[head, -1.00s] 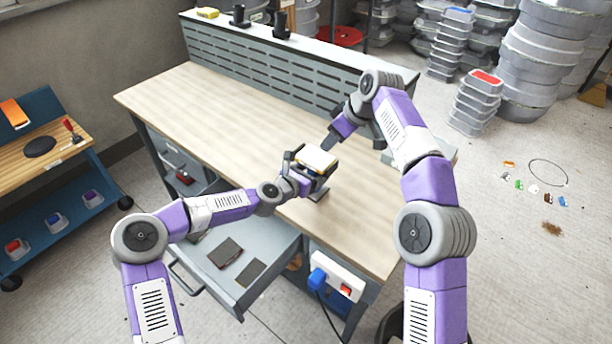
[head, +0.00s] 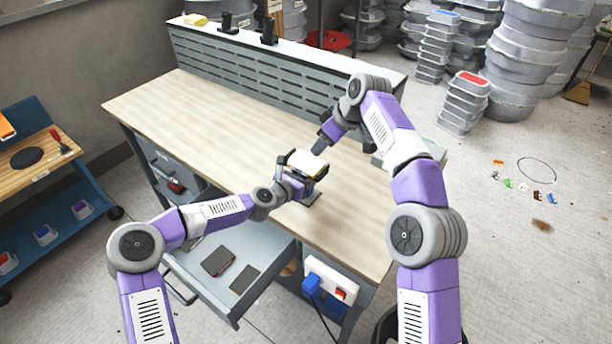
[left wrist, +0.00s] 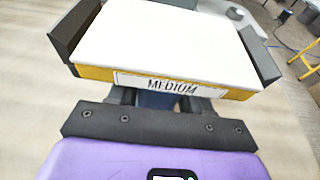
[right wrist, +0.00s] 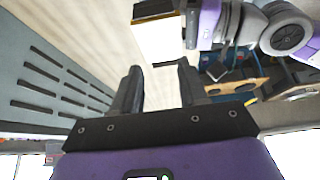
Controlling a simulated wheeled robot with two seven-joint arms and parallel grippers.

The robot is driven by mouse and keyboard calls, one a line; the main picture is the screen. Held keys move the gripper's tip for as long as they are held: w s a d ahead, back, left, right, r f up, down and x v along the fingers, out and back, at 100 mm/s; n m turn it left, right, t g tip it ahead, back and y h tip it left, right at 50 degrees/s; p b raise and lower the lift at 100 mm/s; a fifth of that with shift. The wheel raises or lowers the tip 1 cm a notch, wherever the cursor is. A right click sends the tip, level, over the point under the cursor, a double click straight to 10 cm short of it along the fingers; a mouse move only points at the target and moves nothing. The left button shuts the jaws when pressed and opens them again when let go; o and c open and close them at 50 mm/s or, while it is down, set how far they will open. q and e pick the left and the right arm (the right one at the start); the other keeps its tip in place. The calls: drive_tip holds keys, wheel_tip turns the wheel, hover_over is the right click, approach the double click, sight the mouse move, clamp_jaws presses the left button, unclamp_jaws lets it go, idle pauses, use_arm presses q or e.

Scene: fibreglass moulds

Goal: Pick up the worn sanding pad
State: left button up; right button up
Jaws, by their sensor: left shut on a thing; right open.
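My left gripper (head: 304,168) is shut on a block with a white top and yellow sides, held level above the workbench. In the left wrist view the block (left wrist: 165,40) fills the space between the fingers and its label reads "MEDIUM". The block's underside is hidden, so I cannot tell whether it carries the worn pad. My right gripper (head: 322,145) is open and empty beside the block. In the right wrist view the block (right wrist: 160,42) lies beyond its fingers.
An open drawer (head: 200,290) holds two dark flat pads (head: 218,260) (head: 245,278). A power strip with a blue plug (head: 330,280) sits on the bench's front edge. The wooden worktop (head: 190,125) is clear at left. A blue cart (head: 65,190) stands far left.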

drive_tip(key=shift+o, duration=0.4)
drive_tip(key=shift+o, duration=2.5)
drive_tip(key=shift+d+f+m, duration=0.1)
drive_tip(key=shift+f+m, duration=0.2)
drive_tip(key=o, duration=0.3)
drive_tip(key=d+f+m+y, duration=0.1)
drive_tip(key=m, duration=0.1)
drive_tip(key=f+m+y, duration=0.1)
drive_tip(key=m+y, duration=0.1)
drive_tip(key=m, duration=0.1)
drive_tip(key=d+f+m+y, duration=0.1)
drive_tip(key=m, duration=0.1)
drive_tip(key=shift+w+d+f+m+y, duration=0.2)
drive_tip(key=shift+d+m+y, duration=0.1)
drive_tip(key=shift+d+y, duration=0.1)
drive_tip(key=m+t+y, duration=0.5)
drive_tip(key=m+t, duration=0.2)
drive_tip(key=m, duration=2.1)
approach(324, 171)
drive_tip(key=x, duration=0.6)
drive_tip(key=shift+w+d+r, duration=0.15)
drive_tip(key=shift+w, duration=0.05)
drive_tip(key=shift+x, duration=2.55)
